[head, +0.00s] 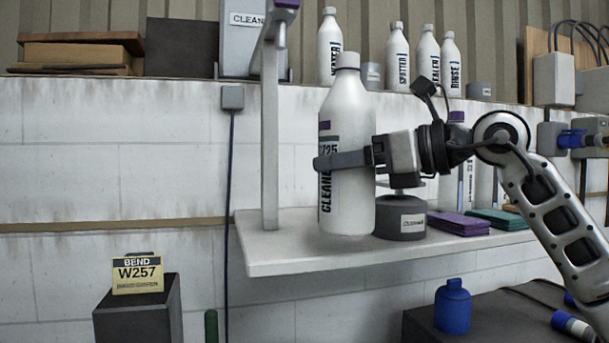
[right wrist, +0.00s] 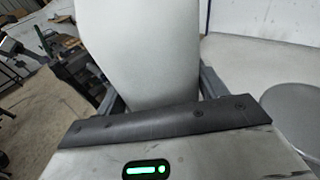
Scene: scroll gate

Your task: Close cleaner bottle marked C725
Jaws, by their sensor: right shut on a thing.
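A tall white cleaner bottle (head: 345,205) stands upright at the shelf's front; its base is at the shelf surface, and I cannot tell if it touches. Its label has a purple band and reads "CLEANER"; the code is partly covered and ends in "25". A narrower white top (head: 347,61) shows at its neck; I cannot tell if it is a fitted cap. My right gripper (head: 343,160) is shut around the bottle's upper middle, from the right. The right wrist view shows the white bottle body (right wrist: 145,50) between the fingers. My left gripper is out of view.
The white shelf (head: 290,259) has an upright post (head: 270,140) left of the bottle. A dark round pot (head: 400,225) labelled "CLEANER" sits close right, then purple cloths (head: 458,223) and teal cloths (head: 497,219). Several bottles stand on the ledge above. A blue bottle (head: 453,308) stands below.

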